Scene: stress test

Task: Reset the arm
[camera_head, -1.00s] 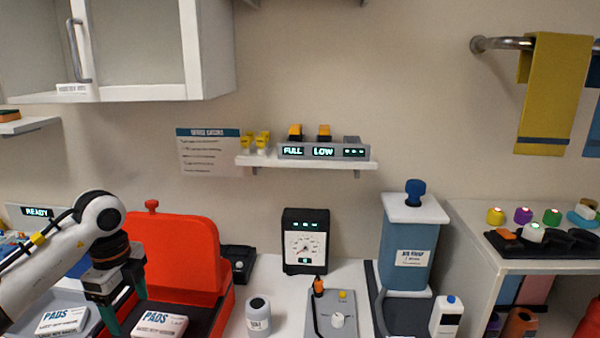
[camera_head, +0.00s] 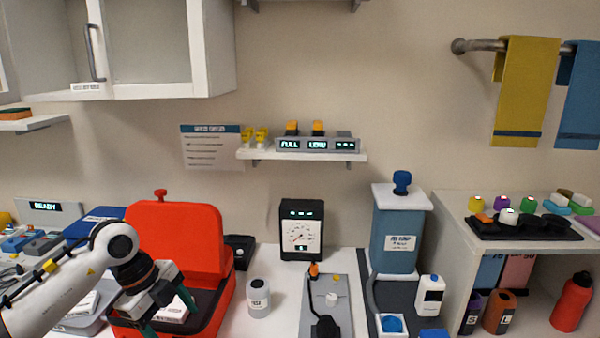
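My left arm comes in from the left, and its gripper (camera_head: 168,318) hangs over the front of the open red case (camera_head: 178,240). Its two green fingertips are spread apart. A white pads box (camera_head: 172,312) lies in the case behind the fingers and is partly covered by them. I cannot see anything held between the fingers. My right arm and gripper are not in view.
A white jar (camera_head: 258,297), a grey panel with a black cable (camera_head: 338,318) and a blue pump tank (camera_head: 398,240) stand on the counter. A wall shelf (camera_head: 300,156) holds chargers. A cabinet (camera_head: 120,50) hangs upper left. A red bottle (camera_head: 572,302) stands lower right.

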